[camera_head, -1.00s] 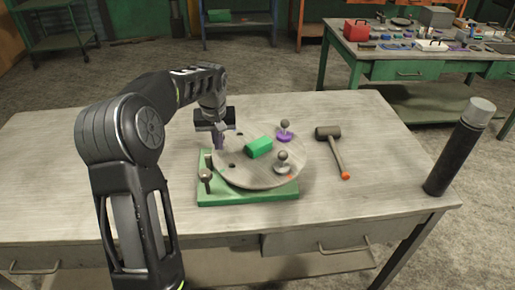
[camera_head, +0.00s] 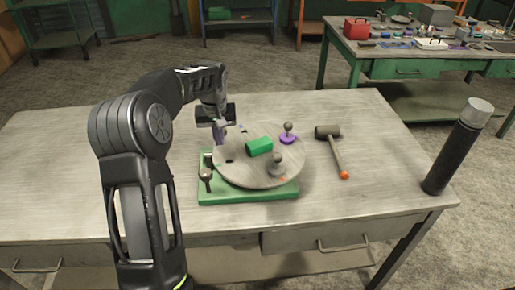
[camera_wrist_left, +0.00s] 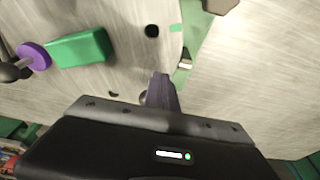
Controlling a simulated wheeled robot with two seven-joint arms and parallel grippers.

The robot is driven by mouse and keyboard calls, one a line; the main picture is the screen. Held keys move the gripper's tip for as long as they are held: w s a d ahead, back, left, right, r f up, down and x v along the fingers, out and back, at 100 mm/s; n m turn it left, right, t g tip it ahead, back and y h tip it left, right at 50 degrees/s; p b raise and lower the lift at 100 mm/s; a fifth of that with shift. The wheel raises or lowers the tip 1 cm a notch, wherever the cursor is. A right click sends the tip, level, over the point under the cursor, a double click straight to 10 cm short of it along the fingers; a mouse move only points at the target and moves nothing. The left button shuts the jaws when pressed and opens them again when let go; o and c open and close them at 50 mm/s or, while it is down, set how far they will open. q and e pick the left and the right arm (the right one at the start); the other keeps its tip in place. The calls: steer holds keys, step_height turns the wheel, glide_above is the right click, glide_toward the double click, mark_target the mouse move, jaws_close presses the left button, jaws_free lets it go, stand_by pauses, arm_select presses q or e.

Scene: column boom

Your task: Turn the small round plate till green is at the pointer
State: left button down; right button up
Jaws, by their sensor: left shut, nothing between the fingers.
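The small round plate (camera_head: 250,177) is grey and lies on a green base (camera_head: 240,197) on the bench. It carries a green block (camera_head: 259,146), a knob with a purple foot (camera_head: 288,137), a grey knob (camera_head: 277,165) and dark holes. An orange mark is near its front rim. A dark-handled part (camera_head: 206,176) stands at the base's left; I cannot tell whether it is the pointer. My left gripper (camera_head: 219,139) is shut and empty at the plate's back-left edge; its fingers also show in the left wrist view (camera_wrist_left: 162,92). Contact is unclear. My right gripper is out of view.
A hammer (camera_head: 335,155) lies right of the plate. A dark cylinder with a grey cap (camera_head: 454,152) stands at the bench's right edge. The bench (camera_head: 365,120) is clear around them. Another bench with tools stands behind at right.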

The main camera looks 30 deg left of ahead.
arm_select(q)
steer(key=shift+w+a+r+p, duration=0.15)
steer(key=shift+w+a+p, duration=0.05)
steer(key=shift+w+p, duration=0.3)
steer(key=shift+w+a, duration=0.15)
steer(key=shift+w, duration=0.15)
steer(key=shift+w+p, duration=0.15)
steer(key=shift+p, duration=0.2)
steer(key=shift+w+a+p, duration=0.15)
steer(key=shift+w+p, duration=0.2)
steer(key=shift+w+a, duration=0.15)
steer(key=shift+w, duration=0.2)
steer(key=shift+w+p, duration=0.1)
steer(key=shift+p, duration=0.2)
